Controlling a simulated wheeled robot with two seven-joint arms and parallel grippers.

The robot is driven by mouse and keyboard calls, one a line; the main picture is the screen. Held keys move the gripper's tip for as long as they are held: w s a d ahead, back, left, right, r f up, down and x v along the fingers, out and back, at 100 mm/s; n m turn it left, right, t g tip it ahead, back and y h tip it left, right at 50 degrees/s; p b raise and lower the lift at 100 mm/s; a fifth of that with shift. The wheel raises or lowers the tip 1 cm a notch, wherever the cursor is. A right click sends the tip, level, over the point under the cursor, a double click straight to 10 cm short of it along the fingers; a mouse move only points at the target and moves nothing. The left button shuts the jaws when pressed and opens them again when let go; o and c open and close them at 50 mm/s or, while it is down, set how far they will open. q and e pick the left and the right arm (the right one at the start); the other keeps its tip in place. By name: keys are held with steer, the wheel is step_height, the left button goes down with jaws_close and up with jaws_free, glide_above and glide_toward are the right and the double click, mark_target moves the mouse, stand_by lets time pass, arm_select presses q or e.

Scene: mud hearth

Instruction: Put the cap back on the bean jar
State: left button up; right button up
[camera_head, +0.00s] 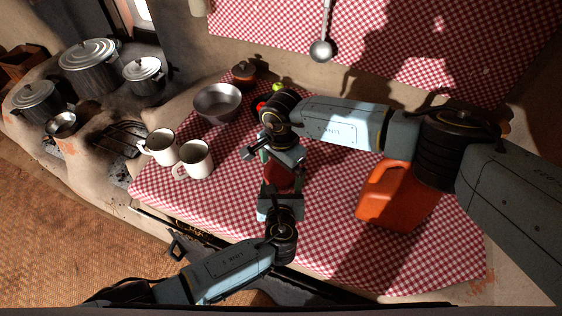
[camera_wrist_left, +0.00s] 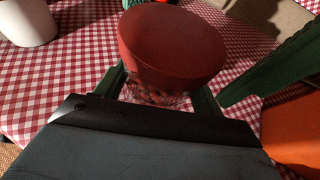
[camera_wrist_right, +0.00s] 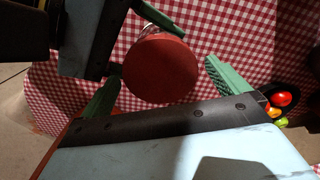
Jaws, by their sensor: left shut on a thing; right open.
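The bean jar (camera_wrist_left: 155,97) is clear with dark reddish contents, standing between the fingers of my left gripper (camera_wrist_left: 160,95), which is shut on it. The wide red cap (camera_wrist_left: 170,45) is at the jar's mouth; whether it is fully seated I cannot tell. In the right wrist view the cap (camera_wrist_right: 160,68) faces the camera and hides most of the jar. My right gripper (camera_wrist_right: 165,90) is open, its green fingers on either side of the cap with visible gaps. In the head view the right gripper (camera_head: 277,158) is just above the left gripper (camera_head: 281,190), with red between them.
Two white mugs (camera_head: 194,159) and a metal bowl (camera_head: 218,102) stand left on the checked cloth. An orange jug (camera_head: 392,195) stands to the right. Tomatoes (camera_wrist_right: 281,99) lie in a dark bowl behind.

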steer(key=c, duration=1)
steer(key=shift+o, duration=0.2)
steer(key=m, duration=0.4)
steer(key=shift+m, duration=0.3)
steer(key=m, duration=0.5)
steer(key=shift+m, duration=0.3)
steer(key=m, duration=0.5)
steer(key=shift+m, duration=0.3)
steer(key=m, duration=0.5)
steer(key=o, duration=1)
steer(key=shift+c, duration=0.2)
steer(key=shift+r, duration=2.25)
